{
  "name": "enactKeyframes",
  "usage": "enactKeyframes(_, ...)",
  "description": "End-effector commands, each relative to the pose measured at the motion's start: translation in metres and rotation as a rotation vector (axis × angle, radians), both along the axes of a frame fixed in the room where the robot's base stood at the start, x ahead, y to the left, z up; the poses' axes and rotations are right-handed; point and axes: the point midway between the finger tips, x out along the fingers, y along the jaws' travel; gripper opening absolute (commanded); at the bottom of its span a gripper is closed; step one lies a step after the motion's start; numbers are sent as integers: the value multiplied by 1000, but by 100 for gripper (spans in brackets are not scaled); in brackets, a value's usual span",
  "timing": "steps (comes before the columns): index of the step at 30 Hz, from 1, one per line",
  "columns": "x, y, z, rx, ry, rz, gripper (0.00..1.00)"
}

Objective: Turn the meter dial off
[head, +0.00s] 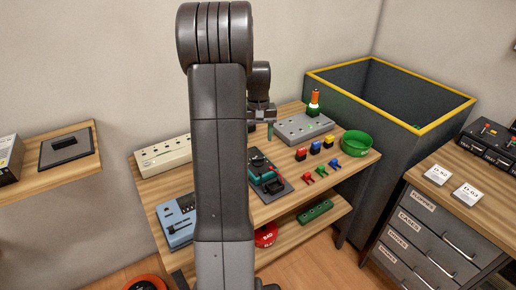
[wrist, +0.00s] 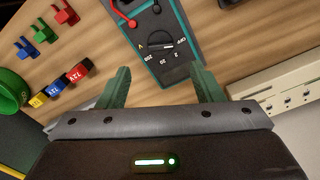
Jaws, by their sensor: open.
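The meter (wrist: 185,28) is a dark grey case with a teal edge, lying on the bench. Its round dial (wrist: 158,46) has a dark knob with a pale mark and labels OFF, 2, 20, 200 and V around it. The knob lies roughly crosswise; I cannot tell surely which label it points at. My gripper (wrist: 164,84) is open and empty, its two green fingers apart, just short of the dial and not visibly touching it. In the head view the meter (head: 258,160) is partly hidden by my arm, and my gripper (head: 269,130) hangs near it.
Red and black leads (wrist: 118,14) run at the meter's top. Coloured blocks (head: 314,148), small red, green and blue clips (head: 321,171) and a green bowl (head: 356,143) stand to the right. A grey box (head: 300,128) and a pale strip (head: 163,154) are behind.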

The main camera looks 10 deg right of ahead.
Motion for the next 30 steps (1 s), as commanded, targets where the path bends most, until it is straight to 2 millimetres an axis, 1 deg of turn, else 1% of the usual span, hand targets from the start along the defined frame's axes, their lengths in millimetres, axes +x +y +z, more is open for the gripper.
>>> enactKeyframes(1, 1, 0, 12, 0, -4, 0, 60)
enactKeyframes(6, 0, 0, 37, 0, -2, 0, 60)
enactKeyframes(9, 0, 0, 45, 0, -1, 0, 60)
enactKeyframes(12, 0, 0, 48, 0, 0, 0, 60)
enactKeyframes(23, 0, 0, 46, 0, 1, 0, 60)
enactKeyframes(26, 0, 0, 38, 0, 3, 0, 60)
enactKeyframes(30, -1, 0, 16, 1, 5, 0, 60)
